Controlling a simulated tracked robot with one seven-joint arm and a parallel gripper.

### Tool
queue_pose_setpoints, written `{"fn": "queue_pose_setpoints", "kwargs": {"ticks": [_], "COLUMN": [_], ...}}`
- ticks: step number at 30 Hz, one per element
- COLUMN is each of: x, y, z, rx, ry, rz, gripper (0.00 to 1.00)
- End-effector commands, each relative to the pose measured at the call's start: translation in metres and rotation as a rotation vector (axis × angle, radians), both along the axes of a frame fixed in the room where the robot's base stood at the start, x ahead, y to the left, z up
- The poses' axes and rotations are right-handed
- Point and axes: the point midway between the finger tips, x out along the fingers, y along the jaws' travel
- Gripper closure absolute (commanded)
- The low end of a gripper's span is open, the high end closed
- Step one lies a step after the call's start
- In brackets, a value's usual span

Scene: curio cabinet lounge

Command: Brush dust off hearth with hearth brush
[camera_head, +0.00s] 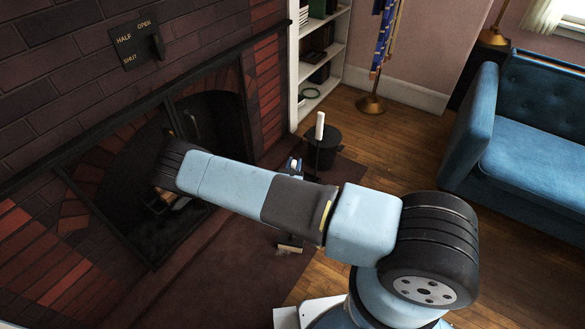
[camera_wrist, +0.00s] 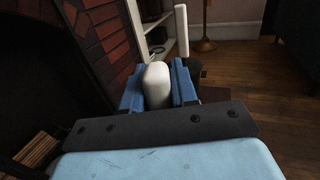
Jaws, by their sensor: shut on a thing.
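My gripper (camera_head: 294,165) is over the hearth, mostly hidden behind my arm in the head view. In the wrist view its blue fingers (camera_wrist: 158,90) are shut on the rounded white handle of the hearth brush (camera_wrist: 157,82). In the head view the brush head (camera_head: 290,246) shows below my arm, low at the hearth's surface; whether it touches cannot be told. A small greyish patch, perhaps dust (camera_head: 281,253), lies beside the brush head. The dark reddish-brown hearth (camera_head: 225,265) spreads before the fireplace. The brush's middle is hidden by my arm.
A dark bucket (camera_head: 326,151) stands behind my gripper, with an upright white-handled tool (camera_head: 320,126) by it. The fireplace opening (camera_head: 150,225) is at left. A white bookshelf (camera_head: 318,58), brass lamp base (camera_head: 371,104) and blue sofa (camera_head: 535,150) stand farther off. Wood floor between is clear.

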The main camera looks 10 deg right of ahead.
Motion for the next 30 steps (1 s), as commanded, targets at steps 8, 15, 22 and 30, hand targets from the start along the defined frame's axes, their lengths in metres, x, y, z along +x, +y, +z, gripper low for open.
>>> {"fn": "queue_pose_setpoints", "kwargs": {"ticks": [8,15,22,30], "x": [0.015,0.026,0.036,0.039], "y": [-0.012,-0.023,-0.031,-0.033], "z": [0.001,0.001,0.000,0.000], "rx": [-0.001,-0.001,0.000,0.000], "ry": [-0.002,-0.002,-0.001,-0.001], "rz": [-0.001,-0.001,0.000,0.000], "gripper": [1.00,1.00,1.00,1.00]}}
